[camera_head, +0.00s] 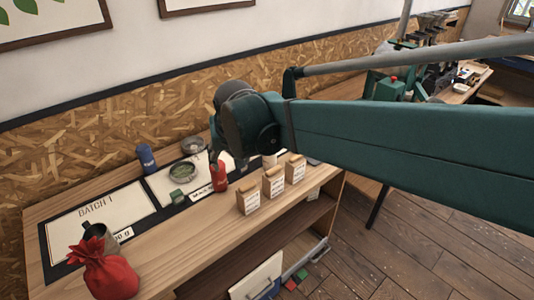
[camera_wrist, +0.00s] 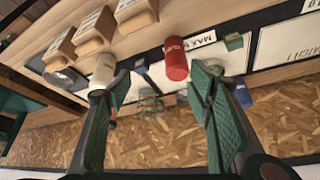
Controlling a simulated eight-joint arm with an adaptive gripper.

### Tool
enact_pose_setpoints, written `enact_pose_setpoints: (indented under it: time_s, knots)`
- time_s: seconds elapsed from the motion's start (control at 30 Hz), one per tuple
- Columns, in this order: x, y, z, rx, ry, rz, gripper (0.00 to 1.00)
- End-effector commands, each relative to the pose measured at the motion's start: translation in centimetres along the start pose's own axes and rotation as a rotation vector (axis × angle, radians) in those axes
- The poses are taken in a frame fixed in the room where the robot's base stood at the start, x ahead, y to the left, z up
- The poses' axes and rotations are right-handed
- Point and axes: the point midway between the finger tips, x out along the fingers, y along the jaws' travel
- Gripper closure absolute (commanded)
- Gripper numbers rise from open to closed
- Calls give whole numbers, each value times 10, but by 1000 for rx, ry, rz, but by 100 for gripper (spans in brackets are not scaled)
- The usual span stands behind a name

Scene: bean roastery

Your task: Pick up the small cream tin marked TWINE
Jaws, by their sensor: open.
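A small cream tin (camera_wrist: 103,70) stands on the bench in the wrist view, beside and partly behind my left-hand finger. I cannot read its marking. In the head view a pale bit of it (camera_head: 270,160) seems to show behind the paper bags, mostly hidden by my arm. My gripper (camera_wrist: 162,85) is open and empty, its fingers wide apart. A red tin (camera_wrist: 176,60) stands between the finger lines, nearer the right-hand finger. In the head view my gripper (camera_head: 238,160) hangs over the back of the bench, just right of the red tin (camera_head: 219,177).
Several paper bags (camera_head: 273,182) stand along the front edge, near the cream tin. A green block (camera_head: 177,196), glass dish (camera_head: 183,172) and blue tin (camera_head: 147,158) lie left.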

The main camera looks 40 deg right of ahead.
Motion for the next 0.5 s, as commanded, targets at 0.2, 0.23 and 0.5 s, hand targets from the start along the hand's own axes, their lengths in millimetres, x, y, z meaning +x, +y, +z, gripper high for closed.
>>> enact_pose_setpoints:
  time_s: [0.2, 0.23, 0.5]
  knots:
    - [15, 24, -34, 89, -21, 47, 48]
    - [17, 28, -38, 101, -23, 54, 48]
    - [41, 62, -72, 209, -46, 112, 48]
